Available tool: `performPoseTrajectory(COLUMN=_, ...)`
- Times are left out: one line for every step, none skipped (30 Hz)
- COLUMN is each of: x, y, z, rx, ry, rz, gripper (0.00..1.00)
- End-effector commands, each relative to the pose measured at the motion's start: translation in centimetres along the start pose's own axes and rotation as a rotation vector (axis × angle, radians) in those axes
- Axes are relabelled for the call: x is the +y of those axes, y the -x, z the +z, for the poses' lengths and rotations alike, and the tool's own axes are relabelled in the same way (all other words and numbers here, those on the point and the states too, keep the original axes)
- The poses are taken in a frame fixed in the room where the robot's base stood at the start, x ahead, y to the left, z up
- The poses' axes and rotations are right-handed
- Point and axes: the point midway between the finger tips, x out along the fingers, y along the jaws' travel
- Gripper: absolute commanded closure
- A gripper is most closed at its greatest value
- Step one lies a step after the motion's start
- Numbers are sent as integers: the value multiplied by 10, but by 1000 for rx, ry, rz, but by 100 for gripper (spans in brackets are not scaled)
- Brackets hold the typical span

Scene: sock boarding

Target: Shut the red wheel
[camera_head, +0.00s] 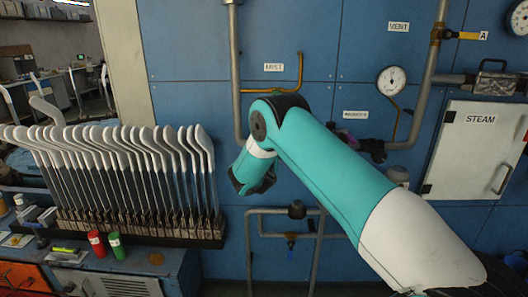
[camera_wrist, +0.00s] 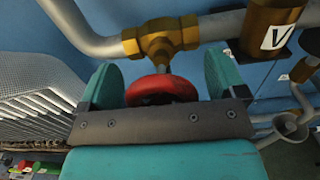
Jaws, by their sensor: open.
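The red wheel (camera_wrist: 161,90) shows in the wrist view, on the stem below a brass valve body (camera_wrist: 160,40) on a grey pipe. My gripper (camera_wrist: 163,76) is open, with one teal finger on each side of the wheel. The wheel sits between the fingers, with a gap visible at its sides; I cannot tell how deep it is between them. The gripper's dark crossbar hides the wheel's lower edge. In the head view my gripper (camera_head: 246,184) is at the blue wall panel, left of centre, and the red wheel is hidden behind my arm.
Grey pipes (camera_head: 234,70) run along the blue wall. A rack of white sock boards (camera_head: 200,150) stands close on the left. A gauge (camera_head: 391,80) and a white STEAM door (camera_head: 470,150) are on the right. A brass fitting labelled V (camera_wrist: 272,25) is right of the valve.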

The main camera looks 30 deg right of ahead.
Motion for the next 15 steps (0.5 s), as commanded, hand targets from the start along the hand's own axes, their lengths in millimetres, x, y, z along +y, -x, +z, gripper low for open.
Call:
performPoseTrajectory(x=0, y=0, z=0, rx=0, ry=0, rz=0, gripper=10)
performPoseTrajectory(x=0, y=0, z=0, rx=0, ry=0, rz=0, gripper=10)
performPoseTrajectory(x=0, y=0, z=0, rx=0, ry=0, rz=0, gripper=10)
performPoseTrajectory(x=0, y=0, z=0, rx=0, ry=0, rz=0, gripper=17)
performPoseTrajectory(x=0, y=0, z=0, rx=0, ry=0, rz=0, gripper=24)
performPoseTrajectory(x=0, y=0, z=0, rx=0, ry=0, rz=0, gripper=33)
performPoseTrajectory(x=0, y=0, z=0, rx=0, ry=0, rz=0, gripper=40)
performPoseTrajectory(x=0, y=0, z=0, rx=0, ry=0, rz=0, gripper=47)
performPoseTrajectory(x=0, y=0, z=0, rx=0, ry=0, rz=0, gripper=56)
performPoseTrajectory(x=0, y=0, z=0, rx=0, ry=0, rz=0, gripper=60)
performPoseTrajectory(x=0, y=0, z=0, rx=0, ry=0, rz=0, gripper=60)
performPoseTrajectory(x=0, y=0, z=0, rx=0, ry=0, rz=0, gripper=60)
performPoseTrajectory(x=0, y=0, z=0, rx=0, ry=-1, rz=0, gripper=60)
performPoseTrajectory(x=0, y=0, z=0, rx=0, ry=-2, rz=0, gripper=59)
performPoseTrajectory(x=0, y=0, z=0, rx=0, ry=-5, rz=0, gripper=59)
